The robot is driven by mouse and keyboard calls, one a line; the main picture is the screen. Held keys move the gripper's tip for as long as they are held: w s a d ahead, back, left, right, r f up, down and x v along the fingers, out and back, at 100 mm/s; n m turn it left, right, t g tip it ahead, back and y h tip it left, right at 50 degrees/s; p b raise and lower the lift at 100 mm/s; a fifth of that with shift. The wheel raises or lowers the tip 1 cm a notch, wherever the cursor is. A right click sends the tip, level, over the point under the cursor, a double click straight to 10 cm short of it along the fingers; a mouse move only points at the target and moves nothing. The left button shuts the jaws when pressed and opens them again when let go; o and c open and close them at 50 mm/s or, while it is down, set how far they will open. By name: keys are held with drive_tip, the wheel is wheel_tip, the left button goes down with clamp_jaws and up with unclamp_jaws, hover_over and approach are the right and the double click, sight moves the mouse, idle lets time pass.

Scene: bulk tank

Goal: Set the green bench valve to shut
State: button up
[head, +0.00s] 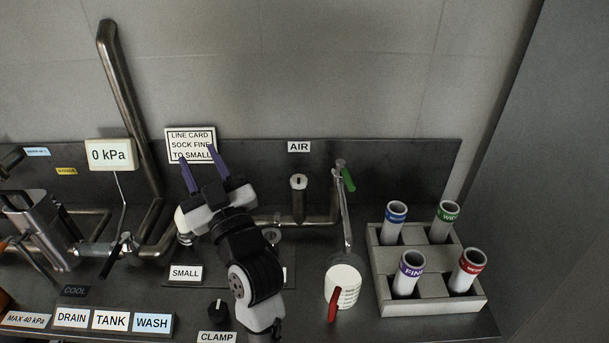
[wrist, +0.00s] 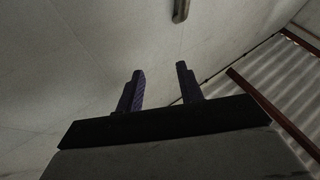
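The green valve handle (head: 347,178) sits at the top of a thin upright pipe (head: 345,220) on the bench, below and right of the AIR label. The handle slants down to the right, away from the pipe's top. My gripper (head: 199,158) is raised left of the valve, in front of the line card, with its two purple fingers spread and pointing up. In the wrist view my gripper (wrist: 160,85) is open with nothing between the fingers. The valve is not in the wrist view.
A white cup (head: 343,287) with a red handle (head: 333,305) stands below the valve's pipe. A grey rack (head: 432,303) with several colour-banded tubes stands to the right. A black CLAMP knob (head: 217,311) is at the front.

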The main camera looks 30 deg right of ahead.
drive_tip(key=s+d+f+m+g+h+p, duration=0.1)
drive_tip(key=s+d+f+m+g+h, duration=0.2)
drive_tip(key=d, duration=0.5)
drive_tip(key=s+d+f+g+h+p, duration=0.1)
drive_tip(key=s+d+f+h, duration=0.25)
drive_tip(key=s+d, duration=0.35)
drive_tip(key=m+g+b, duration=0.2)
drive_tip(key=b, duration=0.6)
approach(350, 181)
drive_tip(key=shift+s+a+f+h, duration=0.45)
drive_tip(key=shift+s+a+f, duration=0.05)
drive_tip(key=shift+f, duration=0.2)
drive_tip(key=shift+w+b, duration=0.1)
drive_tip(key=shift+b, duration=0.7)
drive_tip(key=p+x, duration=0.2)
drive_tip(key=x, duration=0.2)
drive_tip(key=p+x, duration=0.1)
drive_tip(key=x, duration=0.4)
drive_tip(key=shift+w+d+r+p, duration=0.2)
drive_tip(key=shift+d+r+p, duration=0.05)
drive_tip(key=shift+p, duration=0.15)
drive_tip(key=shift+w+d+f+g, duration=0.1)
drive_tip(key=shift+w+d+g, duration=0.2)
drive_tip(key=shift+w, duration=0.45)
